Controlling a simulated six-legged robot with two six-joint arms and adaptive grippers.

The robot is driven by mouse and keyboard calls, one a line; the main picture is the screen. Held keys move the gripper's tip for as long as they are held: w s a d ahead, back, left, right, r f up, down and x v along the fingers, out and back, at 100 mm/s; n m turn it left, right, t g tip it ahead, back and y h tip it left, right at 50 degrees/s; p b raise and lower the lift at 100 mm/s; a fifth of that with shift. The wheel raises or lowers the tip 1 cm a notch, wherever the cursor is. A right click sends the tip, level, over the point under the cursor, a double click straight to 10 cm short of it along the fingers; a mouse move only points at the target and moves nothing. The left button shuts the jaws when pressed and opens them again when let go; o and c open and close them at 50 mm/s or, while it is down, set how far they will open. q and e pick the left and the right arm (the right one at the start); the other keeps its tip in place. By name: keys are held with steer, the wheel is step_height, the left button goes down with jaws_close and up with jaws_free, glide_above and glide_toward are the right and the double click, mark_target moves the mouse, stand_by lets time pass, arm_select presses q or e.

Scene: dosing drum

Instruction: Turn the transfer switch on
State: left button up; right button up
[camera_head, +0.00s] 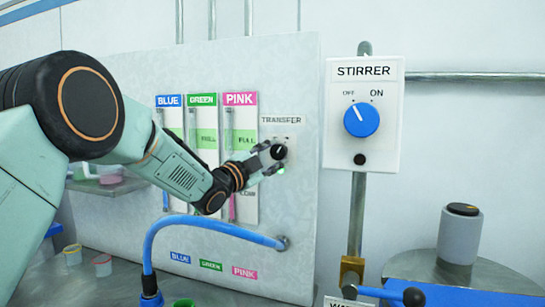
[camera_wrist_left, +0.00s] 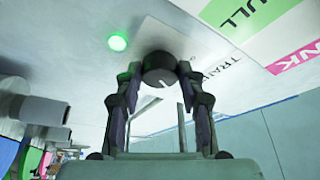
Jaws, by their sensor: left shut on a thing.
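The transfer switch (camera_head: 278,151) is a small black knob with a white pointer line, under the TRANSFER label on the pale grey panel. It also shows in the left wrist view (camera_wrist_left: 159,70), between my fingertips. My left gripper (camera_head: 268,157) has come in from the left and is shut on the knob, one finger on each side; it shows too in the left wrist view (camera_wrist_left: 158,80). A green lamp (camera_head: 281,171) just below the knob is lit, and glows in the left wrist view (camera_wrist_left: 117,43). My right gripper is not in view.
BLUE, GREEN and PINK level gauges (camera_head: 239,160) are on the panel left of the switch. A blue hose (camera_head: 205,222) arches below my left arm. A STIRRER box (camera_head: 363,114) with a blue knob hangs to the right. A grey canister (camera_head: 460,234) stands at the lower right.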

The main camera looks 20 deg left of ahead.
arm_select(q)
steer(key=shift+r, duration=0.2)
steer(key=o, duration=1.2)
steer(key=shift+s+d, duration=0.15)
steer(key=shift+f, duration=0.15)
steer(key=shift+a+f, duration=0.1)
steer(key=shift+a, duration=0.15)
steer(key=v, duration=1.1)
steer(key=shift+s, duration=0.45)
